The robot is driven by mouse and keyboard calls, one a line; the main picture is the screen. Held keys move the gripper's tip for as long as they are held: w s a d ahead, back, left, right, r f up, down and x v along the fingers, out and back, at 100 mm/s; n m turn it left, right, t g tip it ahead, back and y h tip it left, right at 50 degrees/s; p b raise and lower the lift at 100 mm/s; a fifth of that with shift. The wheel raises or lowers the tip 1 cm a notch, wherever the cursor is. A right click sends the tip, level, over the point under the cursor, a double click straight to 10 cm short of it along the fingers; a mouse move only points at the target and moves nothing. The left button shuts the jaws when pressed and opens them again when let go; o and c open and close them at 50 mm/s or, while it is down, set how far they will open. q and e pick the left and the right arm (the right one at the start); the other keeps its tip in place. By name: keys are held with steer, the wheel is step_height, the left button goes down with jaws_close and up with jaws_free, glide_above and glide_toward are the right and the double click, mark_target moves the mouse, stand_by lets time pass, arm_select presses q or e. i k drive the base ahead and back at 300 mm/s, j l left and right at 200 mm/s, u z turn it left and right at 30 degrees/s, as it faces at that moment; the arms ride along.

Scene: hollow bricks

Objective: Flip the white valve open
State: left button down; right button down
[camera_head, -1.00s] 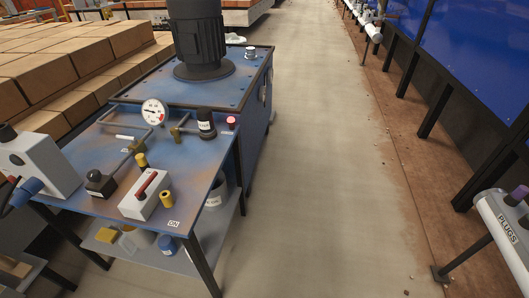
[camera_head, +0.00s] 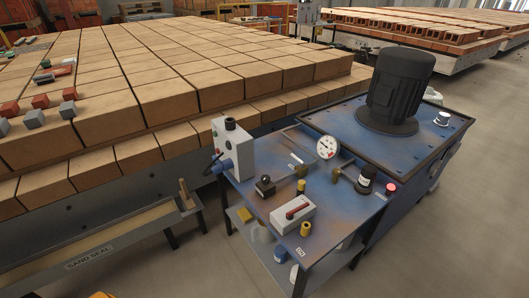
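On the blue, worn tabletop of the bench (camera_head: 345,222), a short white handle (camera_head: 295,158) lies near the back edge, beside brass pipe fittings (camera_head: 301,171). A white box (camera_head: 283,220) with a red lever (camera_head: 297,211) on top sits near the front edge. I cannot tell for sure which of these is the white valve. The lever lies along the box top. A small ON label (camera_head: 299,251) is on the tabletop in front of it.
A pressure gauge (camera_head: 326,148), a black-capped fitting (camera_head: 367,175) and a red button (camera_head: 391,188) stand on the bench. A grey control box (camera_head: 232,150) is at its left. A black motor (camera_head: 397,90) stands behind. Large brick stacks (camera_head: 140,95) fill the left; floor is clear at right.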

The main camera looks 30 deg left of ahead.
mark_target(302, 164)
steer(key=u, duration=0.7)
steer(key=i+l+u, duration=0.25)
steer(key=l+u, duration=0.2)
steer(key=i+l+u, duration=0.15)
steer(key=l+u, duration=0.3)
steer(key=l, duration=0.25)
steer(key=i+l+u, duration=0.1)
steer(key=l+u, duration=0.35)
steer(key=l, duration=0.2)
steer(key=l+u, duration=0.45)
steer(key=l, duration=0.2)
steer(key=k, duration=0.05)
